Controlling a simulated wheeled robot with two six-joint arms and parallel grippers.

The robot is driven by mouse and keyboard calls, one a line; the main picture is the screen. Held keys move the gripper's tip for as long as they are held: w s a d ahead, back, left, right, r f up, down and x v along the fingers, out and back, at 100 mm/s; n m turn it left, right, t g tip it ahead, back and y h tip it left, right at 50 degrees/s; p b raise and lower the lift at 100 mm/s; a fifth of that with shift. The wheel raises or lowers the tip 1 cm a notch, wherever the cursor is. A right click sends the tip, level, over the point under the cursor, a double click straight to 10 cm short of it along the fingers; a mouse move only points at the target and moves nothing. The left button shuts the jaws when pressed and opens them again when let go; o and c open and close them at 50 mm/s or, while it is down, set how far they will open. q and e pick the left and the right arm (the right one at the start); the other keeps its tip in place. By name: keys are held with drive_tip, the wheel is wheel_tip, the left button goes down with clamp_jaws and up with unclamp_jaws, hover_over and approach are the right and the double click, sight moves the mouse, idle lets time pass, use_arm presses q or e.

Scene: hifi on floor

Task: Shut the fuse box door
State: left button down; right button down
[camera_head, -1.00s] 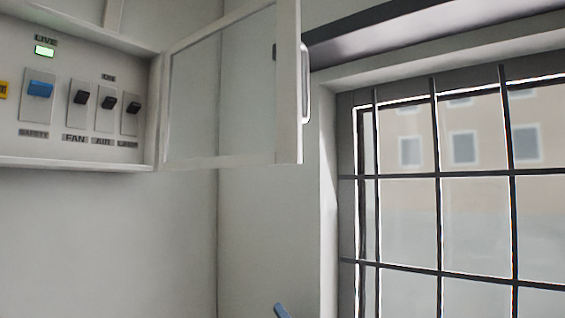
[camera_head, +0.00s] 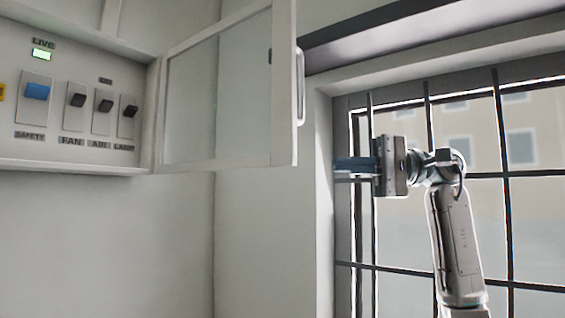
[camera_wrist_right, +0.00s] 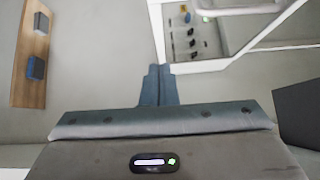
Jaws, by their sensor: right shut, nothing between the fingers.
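The fuse box (camera_head: 75,165) is on the wall at the left of the head view. Its glazed door (camera_head: 284,90) stands wide open, hinged on the box's right side, with a pale handle (camera_head: 301,88) on its free edge. My right gripper (camera_head: 340,169) is shut and empty, right of the door and a little lower than its handle, apart from it. In the right wrist view the shut blue fingers (camera_wrist_right: 158,72) point toward the box, whose switches (camera_wrist_right: 192,42) show beyond. The door frame (camera_wrist_right: 222,10) shows at the upper right there. My left gripper is not in view.
A barred window (camera_head: 470,190) fills the right side, behind my right arm. A green light (camera_head: 41,54) and a blue switch (camera_head: 37,91) show inside the box. A wooden board (camera_wrist_right: 32,55) with dark and blue items lies at the left of the wrist view. The wall below the door is clear.

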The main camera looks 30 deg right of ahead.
sight(280, 162)
drive_tip(key=s+p+x, duration=0.1)
drive_tip(key=x, duration=0.3)
drive_tip(key=p+x, duration=0.2)
drive_tip(key=x, duration=0.2)
drive_tip(key=s+a+p+x, duration=0.1)
drive_tip(key=p+x, duration=0.1)
drive_tip(key=x, duration=0.2)
drive_tip(key=shift+s+a, duration=0.2)
drive_tip(key=shift+s, duration=0.05)
drive_tip(key=shift+w+f, duration=0.1)
drive_tip(key=shift+a+p, duration=0.1)
drive_tip(key=shift+p, duration=0.25)
